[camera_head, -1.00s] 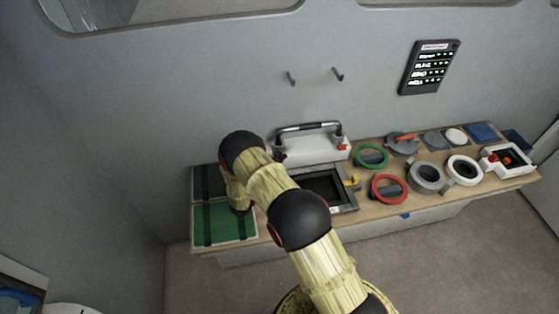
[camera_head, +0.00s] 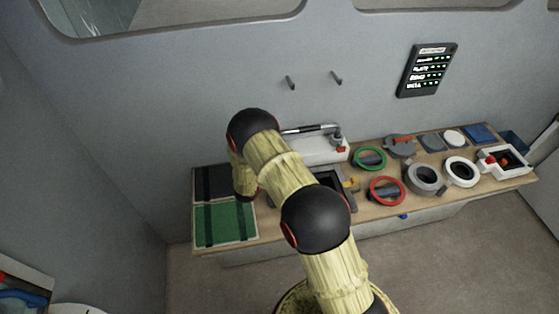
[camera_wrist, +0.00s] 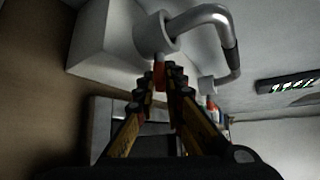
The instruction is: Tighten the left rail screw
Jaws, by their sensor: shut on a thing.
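The grab rail is a grey tube with a dark grip on a white block (camera_head: 322,152) against the wall. It also shows in the wrist view (camera_wrist: 213,14), with its near post (camera_wrist: 153,36) close ahead. The left rail screw (camera_wrist: 160,73) shows as a small orange-red piece at the foot of that post. My gripper (camera_wrist: 160,84) has its yellow and black fingers closed in on this screw. In the head view my arm hides the gripper, the left post and the left screw. The right rail screw (camera_head: 341,150) is red and visible at the other post.
The bench holds a dark framed opening (camera_head: 349,200), a green ring (camera_head: 369,158), a red ring (camera_head: 387,190) and grey and white round fittings to the right. A green panel (camera_head: 225,222) lies at the left end. A lit status panel (camera_head: 427,69) hangs on the wall.

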